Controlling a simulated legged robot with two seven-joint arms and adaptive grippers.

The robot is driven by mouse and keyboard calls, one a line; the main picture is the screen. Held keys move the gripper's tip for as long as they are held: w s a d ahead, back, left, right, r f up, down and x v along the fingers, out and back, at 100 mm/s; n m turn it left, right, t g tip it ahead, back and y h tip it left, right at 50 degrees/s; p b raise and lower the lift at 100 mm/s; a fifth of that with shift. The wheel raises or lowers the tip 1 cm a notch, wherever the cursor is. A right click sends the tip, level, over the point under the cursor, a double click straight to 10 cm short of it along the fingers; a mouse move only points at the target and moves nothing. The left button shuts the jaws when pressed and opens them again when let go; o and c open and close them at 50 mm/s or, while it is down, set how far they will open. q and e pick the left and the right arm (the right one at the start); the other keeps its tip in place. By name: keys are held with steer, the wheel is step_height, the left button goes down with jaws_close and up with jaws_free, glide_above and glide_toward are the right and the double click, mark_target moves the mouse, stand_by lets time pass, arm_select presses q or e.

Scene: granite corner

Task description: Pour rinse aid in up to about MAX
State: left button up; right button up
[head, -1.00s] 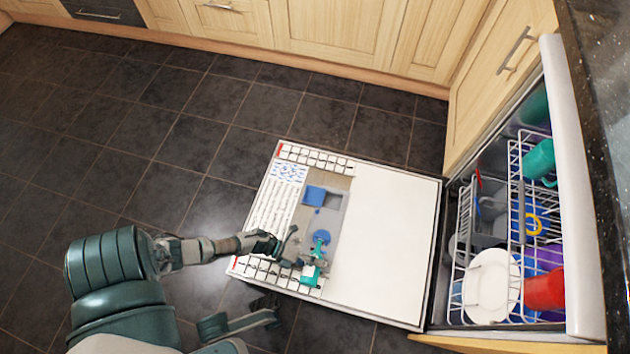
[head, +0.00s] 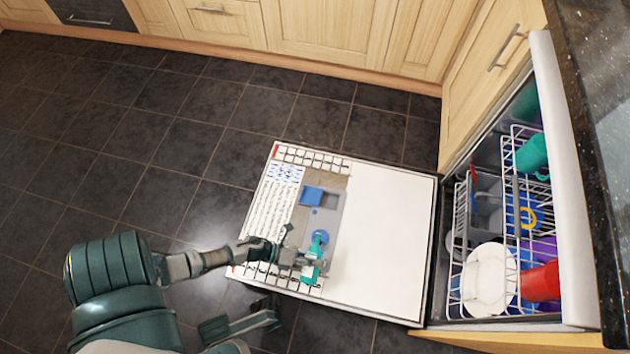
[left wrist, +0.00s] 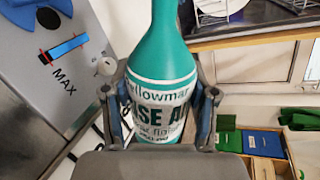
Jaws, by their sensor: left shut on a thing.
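My left gripper (head: 296,259) is shut on a teal rinse aid bottle (head: 312,266) low over the open dishwasher door. The bottle's top is cut off there. In the left wrist view a dark round opening shows in the blue part, near a slot with a blue bar (left wrist: 66,46), a red mark and "MAX".
The door's white inner face (head: 385,240) is clear right of the dispenser. The racks (head: 505,230) at right hold a white plate (head: 490,280), a red cup (head: 541,282) and other dishes. Dark floor tiles lie left; wooden cabinets stand behind.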

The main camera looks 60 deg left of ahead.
mark_target(316, 252)
arm_select(q)
steer(key=shift+w+a+r, duration=0.1)
steer(key=shift+w+r, duration=0.05)
steer(key=shift+r, duration=0.25)
steer(key=r+m, duration=0.1)
steer(key=w+a+r+m+t, duration=0.1)
steer(key=r, duration=0.1)
steer(key=r+m+t+y, duration=0.1)
steer(key=shift+w+a+r+m, duration=0.2)
steer(key=shift+a+m, duration=0.1)
steer(key=shift+m, duration=0.1)
